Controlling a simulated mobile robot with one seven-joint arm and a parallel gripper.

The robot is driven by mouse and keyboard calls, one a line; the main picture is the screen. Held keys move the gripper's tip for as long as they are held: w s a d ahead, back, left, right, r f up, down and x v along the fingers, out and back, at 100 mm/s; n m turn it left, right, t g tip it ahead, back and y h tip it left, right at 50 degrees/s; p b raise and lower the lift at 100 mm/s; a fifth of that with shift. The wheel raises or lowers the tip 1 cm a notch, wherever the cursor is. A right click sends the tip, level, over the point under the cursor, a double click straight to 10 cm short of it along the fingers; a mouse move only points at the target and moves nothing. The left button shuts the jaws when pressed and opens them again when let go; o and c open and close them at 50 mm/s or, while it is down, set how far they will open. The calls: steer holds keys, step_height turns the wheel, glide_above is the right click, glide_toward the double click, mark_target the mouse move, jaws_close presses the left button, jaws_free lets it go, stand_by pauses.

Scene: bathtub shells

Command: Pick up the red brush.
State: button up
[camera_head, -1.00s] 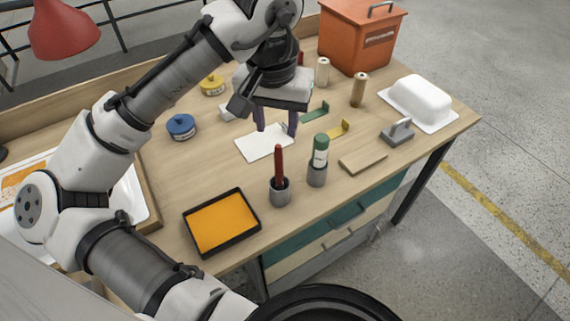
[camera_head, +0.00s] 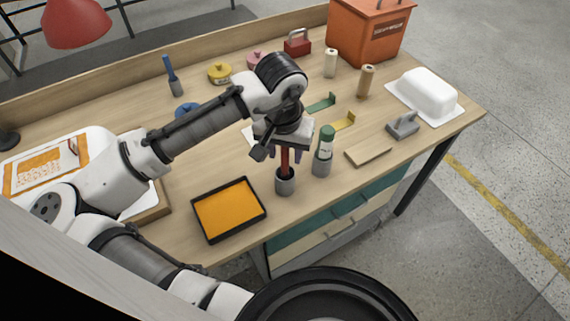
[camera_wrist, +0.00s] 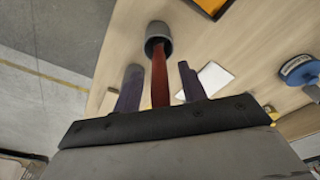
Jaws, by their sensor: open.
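The red brush (camera_head: 285,160) stands upright in a small grey cup (camera_head: 285,184) near the front of the workbench. Its upper part is hidden behind my gripper in the head view. My gripper (camera_head: 284,152) is open, above the cup, with its fingers pointing down around the red handle. In the wrist view, the red brush (camera_wrist: 159,75) runs between the two purple-grey fingers of my gripper (camera_wrist: 160,85), with a gap on each side. The grey cup (camera_wrist: 158,38) shows beyond the fingertips.
A green-topped bottle in a grey holder (camera_head: 323,165) stands close to the right of the cup. A black tray with orange filling (camera_head: 228,208) lies to the left. A wooden block (camera_head: 368,155) and a grey tool (camera_head: 403,125) lie further right.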

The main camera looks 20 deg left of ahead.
steer(key=shift+f, duration=0.1)
steer(key=shift+c, duration=0.3)
jaws_close()
